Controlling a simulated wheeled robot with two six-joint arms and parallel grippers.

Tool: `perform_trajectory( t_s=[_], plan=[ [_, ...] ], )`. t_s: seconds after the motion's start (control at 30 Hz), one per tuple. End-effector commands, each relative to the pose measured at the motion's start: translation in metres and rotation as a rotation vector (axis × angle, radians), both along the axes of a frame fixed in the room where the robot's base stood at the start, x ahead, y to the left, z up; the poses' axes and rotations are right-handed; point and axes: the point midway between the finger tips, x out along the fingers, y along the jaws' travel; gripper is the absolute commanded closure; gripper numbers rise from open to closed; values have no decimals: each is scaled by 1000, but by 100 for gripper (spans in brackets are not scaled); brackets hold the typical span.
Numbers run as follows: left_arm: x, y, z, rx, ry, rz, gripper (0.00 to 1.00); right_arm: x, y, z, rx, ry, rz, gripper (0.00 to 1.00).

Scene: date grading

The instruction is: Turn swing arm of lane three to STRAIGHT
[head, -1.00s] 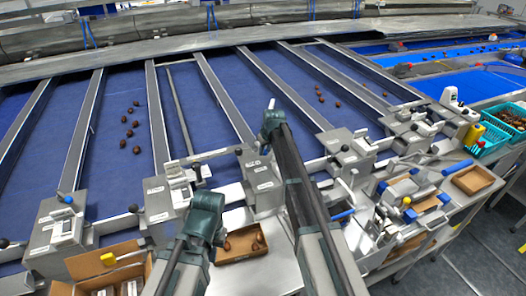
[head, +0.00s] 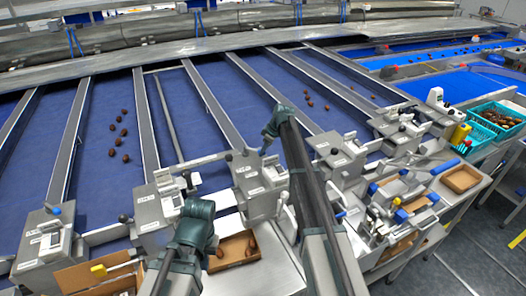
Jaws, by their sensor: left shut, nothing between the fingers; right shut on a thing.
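Blue belt lanes (head: 215,125) fan out behind a row of grey control boxes. The middle box (head: 257,185) has a black knob (head: 228,156) on its left. A light bar (head: 203,159) reaches across the lane to its left, and a thin grey bar (head: 167,115) lies along that lane. My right gripper (head: 266,147) is low over the middle box's top, shut on what looks like the swing-arm handle; my own wrist partly hides it. My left gripper (head: 188,232) is shut and empty in front of the left boxes, fingers mostly hidden. Lane numbers are unreadable.
Dark dates (head: 122,131) lie on a left lane, and more (head: 308,98) on a right lane. A cardboard tray (head: 235,262) with dates sits between my arms. Another tray (head: 460,178) and teal crates (head: 480,131) stand right. Floor shows at lower right.

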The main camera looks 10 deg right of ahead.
Motion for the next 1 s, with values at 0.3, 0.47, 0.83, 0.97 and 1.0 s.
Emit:
perform_trajectory(
  t_s=[0.3,0.47,0.83,0.97,1.0],
  plan=[
    [0,0,0,0,0,0,100,2,-2,0,-3,-3,13,100],
    [0,0,0,0,0,0,100,2,-2,0,-3,-4,12,67],
    [0,0,0,0,0,0,100,1,-1,0,-2,-2,12,41],
    [0,0,1,0,0,0,100,1,-1,1,-1,-2,11,41],
    [0,0,3,0,0,0,100,0,-1,3,-1,-2,11,41]
  ],
)
